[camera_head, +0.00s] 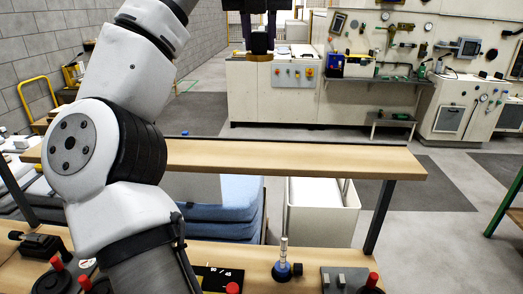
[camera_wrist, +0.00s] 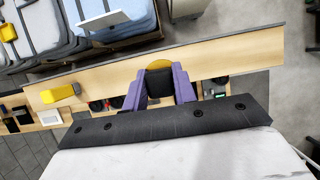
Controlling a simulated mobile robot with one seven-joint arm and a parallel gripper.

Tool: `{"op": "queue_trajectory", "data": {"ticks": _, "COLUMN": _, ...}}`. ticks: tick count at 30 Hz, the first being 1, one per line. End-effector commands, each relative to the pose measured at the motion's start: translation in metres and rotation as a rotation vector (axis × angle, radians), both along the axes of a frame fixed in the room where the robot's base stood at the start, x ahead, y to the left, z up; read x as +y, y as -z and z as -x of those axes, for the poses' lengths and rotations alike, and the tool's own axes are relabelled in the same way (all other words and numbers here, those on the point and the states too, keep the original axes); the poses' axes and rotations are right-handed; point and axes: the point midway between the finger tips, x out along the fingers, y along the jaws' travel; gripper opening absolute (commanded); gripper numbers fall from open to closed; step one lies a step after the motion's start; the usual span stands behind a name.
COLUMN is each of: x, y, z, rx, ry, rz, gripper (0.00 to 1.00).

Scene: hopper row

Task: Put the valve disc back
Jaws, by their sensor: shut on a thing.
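My gripper (camera_head: 260,35) hangs at the top centre in the camera_head view, with dark purple fingers. It is shut on a black piece with a yellow-brown edge, which looks like the valve disc (camera_head: 259,57). In the camera_wrist view my gripper (camera_wrist: 160,75) shows two purple fingers on either side of this valve disc (camera_wrist: 159,64). Its yellow edge faces away from the wrist. The disc is held in the air, well apart from the bench. The place it belongs to cannot be told from these frames.
A wooden shelf (camera_head: 300,159) crosses above a lower bench (camera_head: 215,252). The bench carries a blue-based fitting with a metal stem (camera_head: 284,266), a grey block (camera_head: 345,280) and red-knobbed parts (camera_head: 60,278). A white bin (camera_head: 325,212) stands behind.

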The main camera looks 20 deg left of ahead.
Motion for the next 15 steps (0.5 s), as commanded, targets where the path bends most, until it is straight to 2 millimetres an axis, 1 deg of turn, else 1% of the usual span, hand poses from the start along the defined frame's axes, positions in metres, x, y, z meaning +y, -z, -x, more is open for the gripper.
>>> {"op": "queue_trajectory", "data": {"ticks": 2, "x": 0.001, "y": 0.008, "z": 0.000, "rx": 0.001, "ry": -0.008, "rz": -0.001, "gripper": 0.01}}
{"op": "queue_trajectory", "data": {"ticks": 4, "x": 0.001, "y": 0.021, "z": 0.001, "rx": 0.004, "ry": -0.011, "rz": -0.003, "gripper": 0.01}}
{"op": "queue_trajectory", "data": {"ticks": 8, "x": 0.003, "y": 0.053, "z": 0.002, "rx": 0.006, "ry": -0.014, "rz": -0.008, "gripper": 0.01}}
{"op": "queue_trajectory", "data": {"ticks": 9, "x": 0.003, "y": 0.064, "z": 0.002, "rx": 0.009, "ry": -0.014, "rz": -0.006, "gripper": 0.01}}
{"op": "queue_trajectory", "data": {"ticks": 11, "x": 0.002, "y": 0.073, "z": 0.001, "rx": 0.009, "ry": -0.007, "rz": -0.002, "gripper": 0.01}}
{"op": "queue_trajectory", "data": {"ticks": 15, "x": 0.001, "y": 0.106, "z": 0.001, "rx": 0.009, "ry": -0.007, "rz": 0.000, "gripper": 0.01}}
